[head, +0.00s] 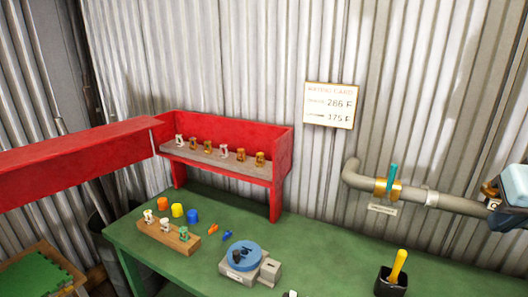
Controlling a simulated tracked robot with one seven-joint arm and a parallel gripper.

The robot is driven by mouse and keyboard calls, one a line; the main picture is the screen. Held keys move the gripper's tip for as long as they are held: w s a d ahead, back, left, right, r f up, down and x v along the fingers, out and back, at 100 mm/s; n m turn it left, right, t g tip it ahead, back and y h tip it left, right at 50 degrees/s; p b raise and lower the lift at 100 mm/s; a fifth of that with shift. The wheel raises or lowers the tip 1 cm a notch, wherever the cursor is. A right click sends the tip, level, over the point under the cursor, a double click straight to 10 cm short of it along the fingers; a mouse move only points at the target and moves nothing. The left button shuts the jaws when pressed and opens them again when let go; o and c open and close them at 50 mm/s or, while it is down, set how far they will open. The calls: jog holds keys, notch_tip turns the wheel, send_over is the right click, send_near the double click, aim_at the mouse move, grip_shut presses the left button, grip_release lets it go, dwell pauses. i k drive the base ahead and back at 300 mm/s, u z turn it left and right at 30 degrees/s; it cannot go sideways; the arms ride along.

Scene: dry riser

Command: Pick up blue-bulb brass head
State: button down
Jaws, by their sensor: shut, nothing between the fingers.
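A row of several small sprinkler-like heads stands upright on the grey ledge of a red shelf (283,158), in the head view. Others look pale or silver, such as the leftmost head (179,141). The bulb colours are too small to make out, so I cannot tell which brass head has the blue bulb. My gripper is not clearly in view; a white and dark block (511,192) is cut off at the right edge.
The green bench (325,272) carries a wooden block (170,234) with several heads, orange, yellow and blue cups, a grey device with a blue disc (244,255), and a black holder (391,282). A pipe with a teal-handled valve (390,184) runs along the corrugated wall.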

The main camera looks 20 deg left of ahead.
aim_at(192, 140)
jog(key=u, duration=1.5)
jog(key=i, duration=0.1)
jog(key=z, duration=2.85)
jog(key=k, duration=2.55)
jog(key=u, duration=1.5)
jog(key=i, duration=0.9)
jog(key=u, duration=0.15)
